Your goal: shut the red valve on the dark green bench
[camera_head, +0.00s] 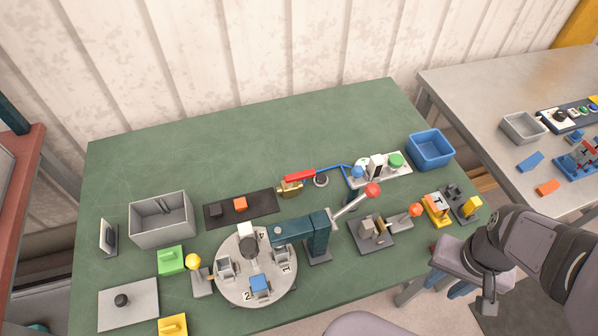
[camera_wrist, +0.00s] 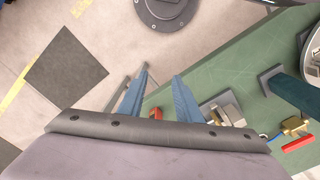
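The red valve has a brass body (camera_head: 290,188) and a red lever handle (camera_head: 300,175). It stands near the middle of the dark green bench (camera_head: 270,130), at the right end of a black plate. The lever lies nearly flat and points right, roughly along a thin blue line. In the wrist view the brass body (camera_wrist: 294,126) and red lever (camera_wrist: 298,143) show at the lower right edge. My gripper (camera_head: 455,287) hangs off the bench's front right corner, well away from the valve. In the wrist view its two blue fingers (camera_wrist: 162,73) are apart with nothing held between them.
A teal press with a red-balled lever (camera_head: 372,190) stands between my gripper and the valve. A grey clamp fixture (camera_head: 375,235) and yellow blocks (camera_head: 437,208) sit near the right edge. A blue bin (camera_head: 430,150) is behind. The bench's back left is clear.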

